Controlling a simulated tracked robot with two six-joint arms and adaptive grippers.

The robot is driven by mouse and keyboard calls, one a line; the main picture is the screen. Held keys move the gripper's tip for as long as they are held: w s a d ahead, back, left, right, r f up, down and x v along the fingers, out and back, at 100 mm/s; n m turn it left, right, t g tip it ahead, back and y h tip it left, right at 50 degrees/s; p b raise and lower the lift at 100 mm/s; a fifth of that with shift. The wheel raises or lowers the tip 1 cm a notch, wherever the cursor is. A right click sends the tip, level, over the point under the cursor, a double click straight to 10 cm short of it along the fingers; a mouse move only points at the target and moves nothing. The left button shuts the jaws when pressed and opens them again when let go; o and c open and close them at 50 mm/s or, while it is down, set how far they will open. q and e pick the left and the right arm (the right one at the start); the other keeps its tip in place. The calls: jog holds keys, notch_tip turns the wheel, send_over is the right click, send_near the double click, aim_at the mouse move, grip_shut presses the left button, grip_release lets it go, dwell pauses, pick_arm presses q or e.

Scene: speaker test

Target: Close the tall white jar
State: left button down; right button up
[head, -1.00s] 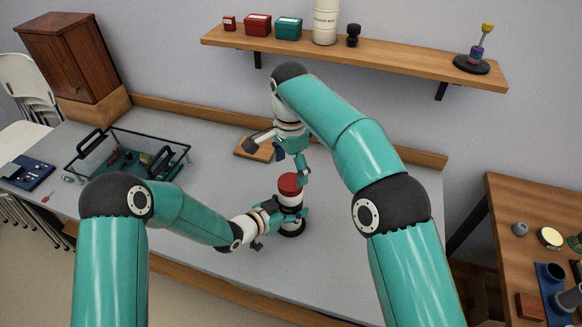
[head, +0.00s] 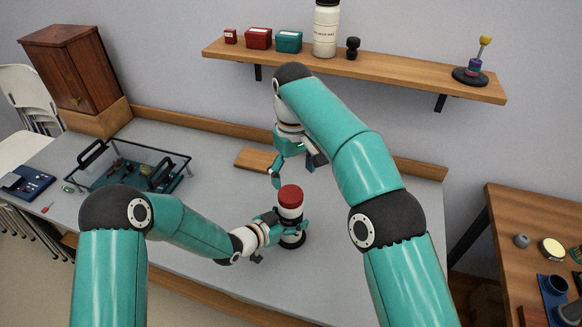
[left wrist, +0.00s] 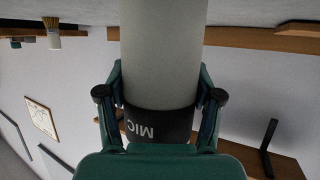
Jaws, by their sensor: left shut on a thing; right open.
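The tall white jar (head: 290,213) stands upright on the grey table, with a red lid (head: 290,195) on its top and dark bands lower down. Whether the lid is tight cannot be told. My left gripper (head: 290,226) is shut around the jar's body from the left. In the left wrist view the pale jar (left wrist: 163,50) and its dark band lettered "MIC" show between the fingers of my left gripper (left wrist: 160,98). My right gripper (head: 293,170) is open and empty, just above and behind the lid, apart from it.
A wooden board (head: 257,160) lies behind the jar. A black-framed tray (head: 170,188) with small items stands at the left. A shelf (head: 400,76) above holds boxes and a white canister (head: 326,30). A side table (head: 505,205) is at right. The table front is clear.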

aim_at(291, 194)
jog(key=shift+r+n, duration=0.35)
jog(key=shift+n, duration=0.85)
jog(key=shift+w+a+r+n, duration=0.1)
jog(key=shift+r+n, duration=0.05)
jog(key=shift+n, duration=0.25)
jog(key=shift+w+a+r, duration=0.1)
jog(key=shift+a, duration=0.15)
jog(key=shift+f, duration=4.1)
